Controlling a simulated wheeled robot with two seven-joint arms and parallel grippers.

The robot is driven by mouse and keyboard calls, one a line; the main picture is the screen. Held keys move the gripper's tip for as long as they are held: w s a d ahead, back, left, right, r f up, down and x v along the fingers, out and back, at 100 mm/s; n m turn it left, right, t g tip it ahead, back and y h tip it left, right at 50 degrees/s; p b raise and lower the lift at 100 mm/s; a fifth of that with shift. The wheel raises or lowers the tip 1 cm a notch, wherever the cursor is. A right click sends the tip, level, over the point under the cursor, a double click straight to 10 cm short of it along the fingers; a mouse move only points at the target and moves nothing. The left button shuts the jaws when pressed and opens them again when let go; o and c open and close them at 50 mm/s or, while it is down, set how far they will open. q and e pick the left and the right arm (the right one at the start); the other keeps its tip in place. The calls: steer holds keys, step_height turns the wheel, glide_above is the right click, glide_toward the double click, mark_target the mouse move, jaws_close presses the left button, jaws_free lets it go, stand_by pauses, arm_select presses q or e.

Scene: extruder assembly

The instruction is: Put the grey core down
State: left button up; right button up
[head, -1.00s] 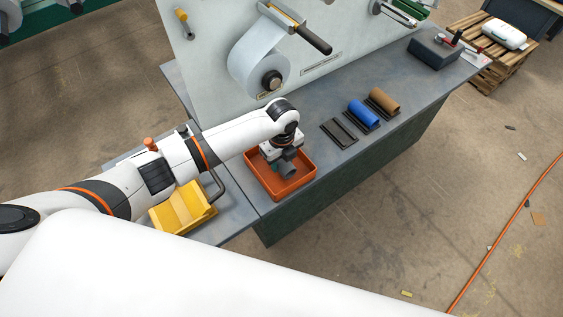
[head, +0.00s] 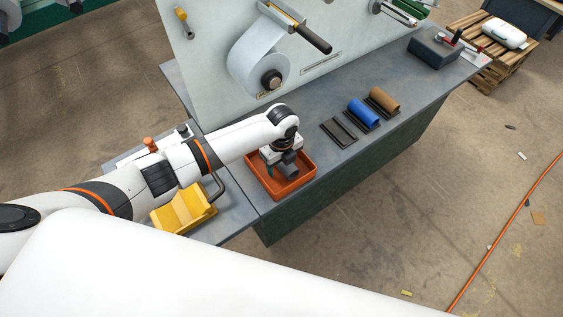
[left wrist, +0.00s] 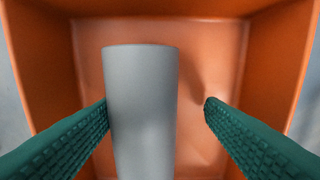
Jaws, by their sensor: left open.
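The grey core (left wrist: 142,110) lies in the orange tray (left wrist: 270,60), between the two green fingers of my left gripper (left wrist: 157,102). In the left wrist view the left finger is right beside the core or touching it, and a clear gap shows between the core and the right finger. The gripper is open. In the head view the left gripper (head: 281,163) is down inside the orange tray (head: 298,183), and the grey core (head: 289,170) shows partly below it. My right gripper is not in view.
A yellow bin (head: 183,210) stands left of the tray. To the right are an empty dark cradle (head: 339,133), a blue roll (head: 363,113) and a brown roll (head: 384,100) on cradles. A large white roll (head: 258,60) hangs on the panel behind the tray.

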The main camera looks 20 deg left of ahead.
mark_target(282, 163)
arm_select(q)
step_height(282, 163, up, 12)
stand_by(0.4)
stand_by(0.5)
